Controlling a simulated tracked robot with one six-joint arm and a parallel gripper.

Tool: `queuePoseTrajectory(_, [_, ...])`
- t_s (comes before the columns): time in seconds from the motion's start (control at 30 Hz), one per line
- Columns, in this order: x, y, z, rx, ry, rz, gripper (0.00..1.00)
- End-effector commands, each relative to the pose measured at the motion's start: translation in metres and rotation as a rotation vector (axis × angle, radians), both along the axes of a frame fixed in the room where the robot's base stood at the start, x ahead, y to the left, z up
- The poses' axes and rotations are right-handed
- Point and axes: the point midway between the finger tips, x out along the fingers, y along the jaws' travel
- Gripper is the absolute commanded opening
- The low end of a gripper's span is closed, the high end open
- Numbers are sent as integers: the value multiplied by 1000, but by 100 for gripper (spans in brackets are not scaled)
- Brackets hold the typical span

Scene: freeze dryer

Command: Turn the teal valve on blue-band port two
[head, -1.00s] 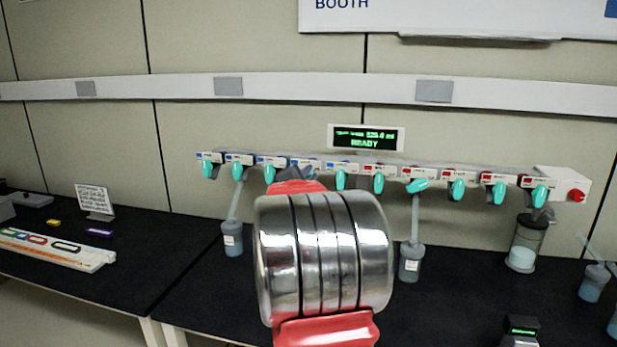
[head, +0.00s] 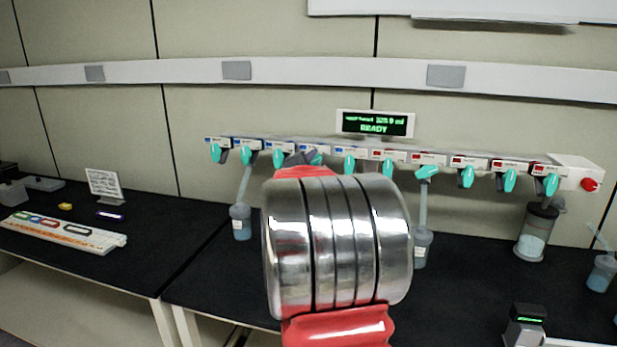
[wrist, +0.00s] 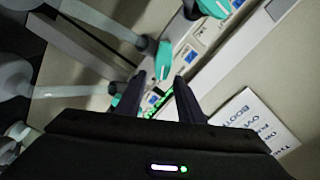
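A white manifold (head: 330,147) along the back wall carries a row of teal valves, with blue labels on the left ports and red on the right. The second valve from the left (head: 250,158) points down, above a tube to a flask (head: 240,222). My gripper (head: 305,158) shows only as dark finger parts above my arm, near the fourth port, and hides part of it. In the wrist view my gripper (wrist: 155,85) is open and empty. A teal valve (wrist: 163,60) lies just beyond the fingertips; its port number is unreadable.
A green READY display (head: 375,123) stands above the manifold. Another flask (head: 422,247) hangs right of my arm, and a clear vessel (head: 537,232) stands at the right. A red knob (head: 590,185) sits at the manifold's right end. A white rack (head: 65,232) lies on the left bench.

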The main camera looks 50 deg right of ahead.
Motion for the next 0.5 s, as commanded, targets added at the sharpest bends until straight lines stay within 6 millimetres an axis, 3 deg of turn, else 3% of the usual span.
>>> queuePoseTrajectory(0.5, [-31,70,0,0,-1,0,34])
